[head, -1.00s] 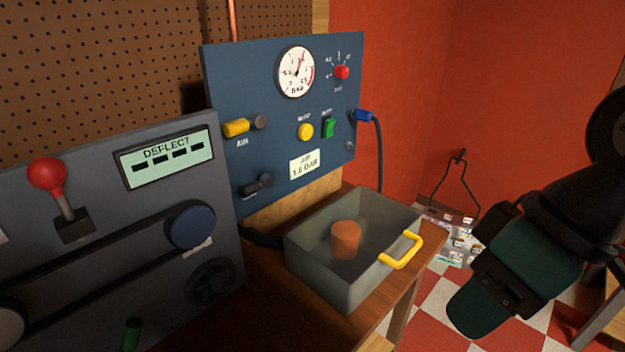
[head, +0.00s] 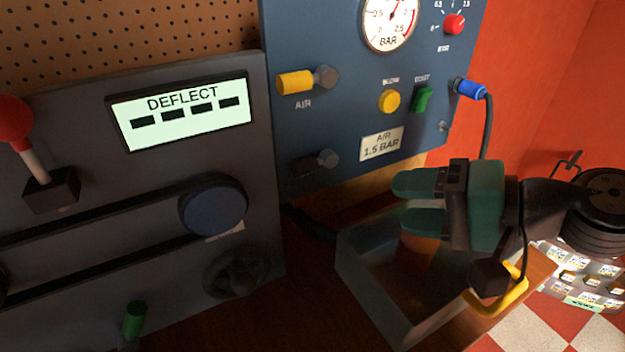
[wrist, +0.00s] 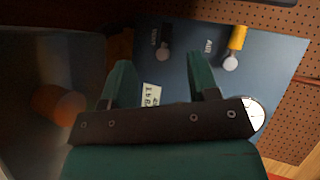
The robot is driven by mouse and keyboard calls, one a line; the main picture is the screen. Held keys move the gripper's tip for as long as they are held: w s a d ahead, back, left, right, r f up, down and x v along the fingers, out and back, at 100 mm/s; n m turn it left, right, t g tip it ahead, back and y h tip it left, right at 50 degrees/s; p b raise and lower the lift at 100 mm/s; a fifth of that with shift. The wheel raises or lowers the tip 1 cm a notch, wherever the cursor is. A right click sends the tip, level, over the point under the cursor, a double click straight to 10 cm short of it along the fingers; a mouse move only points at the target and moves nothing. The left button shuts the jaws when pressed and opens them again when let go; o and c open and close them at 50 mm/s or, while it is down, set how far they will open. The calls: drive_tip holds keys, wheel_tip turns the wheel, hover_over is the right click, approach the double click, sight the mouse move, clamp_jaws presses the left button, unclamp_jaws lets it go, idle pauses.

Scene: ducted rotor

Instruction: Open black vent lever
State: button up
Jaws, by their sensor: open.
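The black vent lever (head: 306,165) sits low on the blue panel (head: 345,120), with a grey round hub at its right end. It lies roughly sideways, pointing left, and is dark against the panel. My gripper (head: 398,203) is to the right of the lever, over the clear bin, with its green fingers pointing left. It is open and empty, apart from the lever. In the wrist view the black lever (wrist: 166,38) shows beyond the gap between the fingertips (wrist: 160,64).
A yellow air lever (head: 295,83) is above the black one. The clear bin (head: 375,290) with a yellow handle (head: 505,298) stands under my gripper; an orange cylinder (wrist: 58,104) is in it. The grey DEFLECT panel (head: 85,115) stands left. A blue plug and cable (head: 470,88) are at right.

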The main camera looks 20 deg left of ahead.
sight(311, 168)
drive_tip(key=w+a+f+m+t+p, duration=0.1)
drive_tip(key=w+a+p, duration=0.1)
drive_tip(key=a, duration=0.3)
drive_tip(key=w+a+f+m+y+p, duration=0.1)
drive_tip(key=w+a+f+m+p, duration=0.1)
drive_tip(key=a, duration=0.3)
drive_tip(key=w+a+f+m+t+p, duration=0.1)
drive_tip(key=w+a+f+p, duration=0.1)
drive_tip(key=w+a, duration=0.2)
drive_tip(key=shift+w+a+t+y, duration=0.3)
drive_tip(key=shift+w+a, duration=0.05)
drive_tip(key=shift+a, duration=0.45)
drive_tip(key=shift+w+a+f, duration=0.2)
drive_tip(key=shift+w+a, duration=0.05)
drive_tip(key=shift+a, duration=0.4)
drive_tip(key=shift+c, duration=0.5)
clamp_jaws()
